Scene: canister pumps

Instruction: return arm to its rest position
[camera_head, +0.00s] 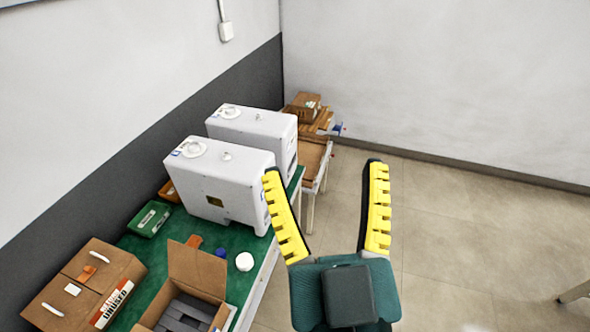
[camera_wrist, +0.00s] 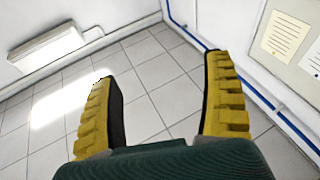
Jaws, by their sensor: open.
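My gripper (camera_head: 326,212) has two yellow ribbed fingers on a dark green body. It is open, with nothing between the fingers. In the head view it is at the right of the green-topped table, and the floor shows behind it. Its left finger overlaps the right edge of the nearer white canister in the picture. In the wrist view my gripper (camera_wrist: 163,110) is also open and empty, with floor tiles and wall beyond it.
Two white canisters (camera_head: 218,188) (camera_head: 250,130) stand on the green table (camera_head: 140,250). An open cardboard box (camera_head: 196,270), a closed cardboard box (camera_head: 85,285), a green bin (camera_head: 150,219) and a white round cap (camera_head: 244,261) are there too. The floor (camera_head: 470,230) at right is mostly clear.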

